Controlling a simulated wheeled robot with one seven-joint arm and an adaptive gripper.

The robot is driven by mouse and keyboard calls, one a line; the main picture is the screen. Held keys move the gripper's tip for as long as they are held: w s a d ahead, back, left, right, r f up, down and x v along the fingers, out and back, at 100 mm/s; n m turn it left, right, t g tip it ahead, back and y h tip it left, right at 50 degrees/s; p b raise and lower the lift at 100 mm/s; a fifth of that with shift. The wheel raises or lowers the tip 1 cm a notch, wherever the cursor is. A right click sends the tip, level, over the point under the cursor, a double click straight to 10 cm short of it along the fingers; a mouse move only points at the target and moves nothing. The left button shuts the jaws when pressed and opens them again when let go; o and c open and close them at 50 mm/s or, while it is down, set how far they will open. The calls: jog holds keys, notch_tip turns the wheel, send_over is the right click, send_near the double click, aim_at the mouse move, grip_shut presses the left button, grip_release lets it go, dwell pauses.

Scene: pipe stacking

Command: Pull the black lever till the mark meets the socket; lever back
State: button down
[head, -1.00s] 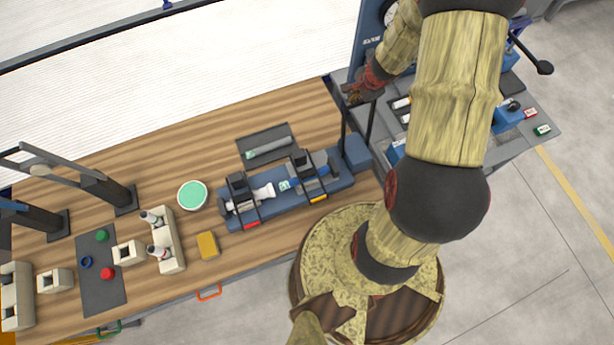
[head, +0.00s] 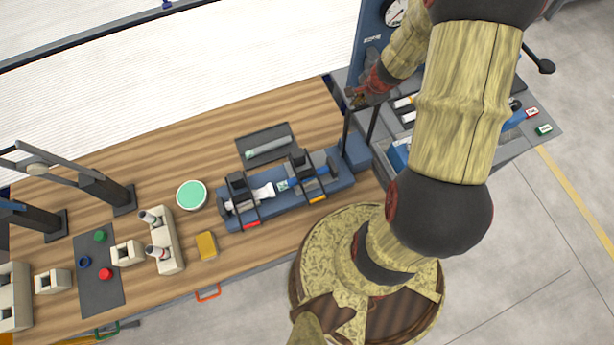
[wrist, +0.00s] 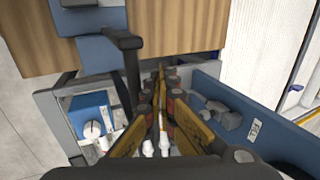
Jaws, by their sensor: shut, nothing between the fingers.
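The blue pulling fixture (head: 235,220) lies on the bench, with two dark clamps across it. In it a white socket (head: 264,191) faces a pipe with a teal marked part (head: 283,186); they are very close, but I cannot tell whether the mark meets the rim. The black lever (head: 347,130) rises at the fixture's right end. In the wrist view its T-shaped top (wrist: 124,41) stands just left of my fingers. My gripper (head: 355,102) is shut and empty beside the lever's top; the wrist view shows its fingertips together (wrist: 161,72). Any contact is unclear.
A dark tray (head: 283,136) with a pipe lies behind the fixture. A yellow block (head: 207,245) and a teal-topped round tub (head: 191,195) stand to its left. A blue panel with a gauge (head: 395,13) rises beside my forearm.

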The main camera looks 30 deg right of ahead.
jog(key=shift+s+a+r+b, duration=0.15)
jog(key=shift+s+b, duration=0.45)
jog(key=shift+s, duration=1.25)
jog(key=shift+s+a+f+b, duration=0.15)
jog(key=shift+s+b, duration=0.95)
jog(key=shift+s, duration=1.15)
jog(key=shift+f, duration=0.1)
jog(key=shift+s+f+b, duration=0.2)
jog(key=shift+s+b, duration=0.25)
jog(key=shift+s, duration=0.25)
jog(key=shift+s+f+b, duration=0.2)
jog(key=shift+s+b, duration=0.2)
jog(key=shift+s, duration=0.35)
jog(key=shift+s+f+b, duration=0.2)
jog(key=shift+s+b, duration=0.25)
jog(key=shift+s, duration=0.25)
